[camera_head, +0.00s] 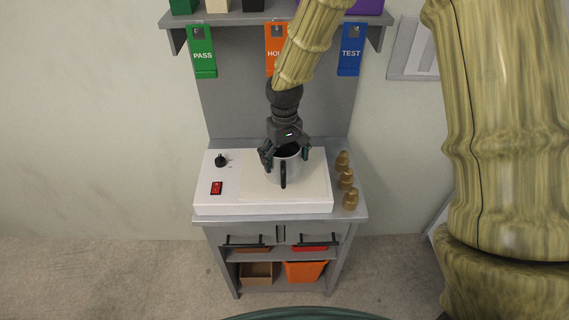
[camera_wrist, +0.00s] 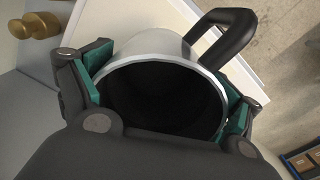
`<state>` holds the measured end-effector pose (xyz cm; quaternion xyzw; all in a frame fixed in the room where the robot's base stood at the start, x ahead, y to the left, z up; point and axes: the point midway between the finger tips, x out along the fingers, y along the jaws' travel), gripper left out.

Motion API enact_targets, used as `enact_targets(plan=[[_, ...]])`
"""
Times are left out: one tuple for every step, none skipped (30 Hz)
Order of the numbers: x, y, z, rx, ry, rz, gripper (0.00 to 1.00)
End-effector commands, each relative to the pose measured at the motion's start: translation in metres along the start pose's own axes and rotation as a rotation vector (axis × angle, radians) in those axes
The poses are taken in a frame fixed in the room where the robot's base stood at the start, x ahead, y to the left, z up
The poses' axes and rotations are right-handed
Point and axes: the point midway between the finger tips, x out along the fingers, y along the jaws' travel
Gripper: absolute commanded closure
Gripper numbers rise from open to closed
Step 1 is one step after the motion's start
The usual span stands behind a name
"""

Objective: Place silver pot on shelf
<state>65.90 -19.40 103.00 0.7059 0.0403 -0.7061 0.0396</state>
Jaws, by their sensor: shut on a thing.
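The silver pot (camera_head: 285,168) is a cylinder with a dark inside and a black handle. It is at the white device's top plate in the head view, upright or nearly so; I cannot tell whether it touches the plate. My gripper (camera_head: 286,153) is above it with a finger on each side. In the wrist view the pot (camera_wrist: 160,65) fills the middle, its handle pointing up and right. The green finger pads of my gripper (camera_wrist: 165,98) press on its two sides. The shelf (camera_head: 220,19) is a grey board at the top of the station, partly hidden by my arm.
A white device (camera_head: 235,207) with a knob and red switch covers most of the bench. Brass weights (camera_head: 346,180) stand on its right. PASS (camera_head: 203,55), orange (camera_head: 274,45) and TEST (camera_head: 350,55) tags hang under the shelf. Coloured boxes stand on the shelf.

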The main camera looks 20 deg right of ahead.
Motion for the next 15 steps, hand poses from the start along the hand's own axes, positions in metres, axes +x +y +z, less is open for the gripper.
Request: enact_targets(plan=[[0.001, 0.000, 0.000, 0.000, -0.001, 0.000, 0.43], [0.003, 0.000, 0.000, 0.000, -0.002, 0.000, 0.43], [0.005, 0.000, 0.000, -0.001, -0.001, 0.001, 0.43], [0.007, 0.000, 0.000, -0.001, -0.001, 0.000, 0.43], [0.010, 0.000, 0.001, -0.001, -0.001, 0.000, 0.43], [0.013, 0.000, 0.001, -0.002, -0.003, 0.001, 0.43], [0.016, 0.000, 0.001, -0.002, -0.003, 0.000, 0.43], [0.019, 0.000, 0.001, -0.002, -0.002, 0.000, 0.43], [0.023, 0.000, 0.001, -0.001, -0.001, 0.000, 0.43], [0.026, 0.000, 0.001, -0.001, -0.002, 0.001, 0.43], [0.028, 0.000, 0.001, -0.001, -0.001, 0.001, 0.43], [0.030, 0.000, 0.001, -0.001, 0.000, 0.001, 0.43], [0.032, 0.000, 0.000, -0.001, 0.000, 0.001, 0.43], [0.033, 0.000, 0.000, -0.001, 0.001, 0.001, 0.43], [0.033, 0.000, 0.000, -0.001, 0.001, 0.001, 0.43]])
